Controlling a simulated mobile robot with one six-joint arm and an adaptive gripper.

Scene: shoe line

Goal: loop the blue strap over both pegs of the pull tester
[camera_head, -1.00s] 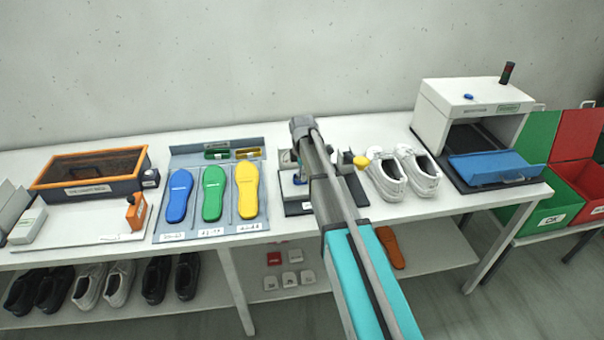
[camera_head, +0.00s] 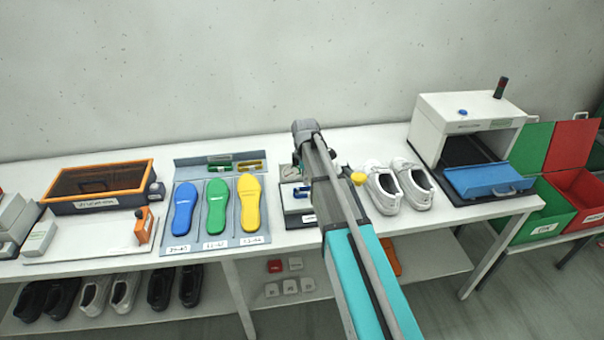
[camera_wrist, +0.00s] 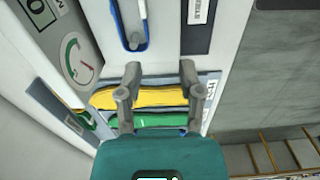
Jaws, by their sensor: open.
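The pull tester (camera_head: 289,172) stands on the bench, partly hidden behind my arm in the head view. In the wrist view its round gauge (camera_wrist: 77,58) is at upper left. The blue strap (camera_wrist: 148,32) shows at the top of the wrist view as a narrow U-shaped loop. Its near end appears to lie around a grey peg (camera_wrist: 133,42); the far end and any other peg are out of frame. My gripper (camera_wrist: 160,68) is open and empty, with its fingertips apart from the strap.
A tray holds blue (camera_head: 182,208), green (camera_head: 216,205) and yellow (camera_head: 249,200) insoles left of the tester; the yellow one (camera_wrist: 140,97) lies beneath my fingers in the wrist view. White shoes (camera_head: 398,188) and a white machine (camera_head: 455,125) stand to the right.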

